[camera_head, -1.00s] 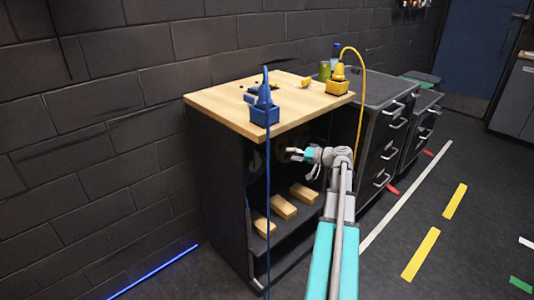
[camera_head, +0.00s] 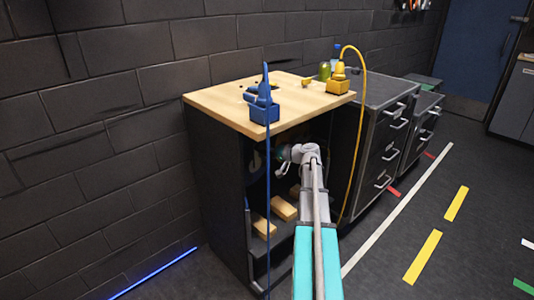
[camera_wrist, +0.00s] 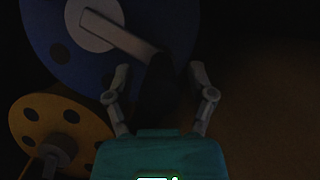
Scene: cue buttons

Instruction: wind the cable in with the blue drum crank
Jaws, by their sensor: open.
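The blue drum (camera_wrist: 150,15) is a dark blue disc with round holes, at the upper left of the wrist view. Its grey crank arm (camera_wrist: 122,38) runs from the hub down to the right. A dark crank handle (camera_wrist: 156,92) hangs at the arm's end, between the fingers of my open gripper (camera_wrist: 158,75); I cannot tell whether they touch it. In the head view my gripper (camera_head: 284,160) reaches into the open dark cabinet, which mostly hides the drums. The blue cable (camera_head: 268,190) hangs from the blue holder (camera_head: 264,116) on the wooden top down the cabinet's front.
A yellow drum (camera_wrist: 85,125) with its own crank (camera_wrist: 55,152) lies just below left of the blue one. Wooden blocks (camera_head: 284,209) sit on the shelf below my gripper. A yellow cable (camera_head: 362,110) hangs at the cabinet's right. Floor in front is clear.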

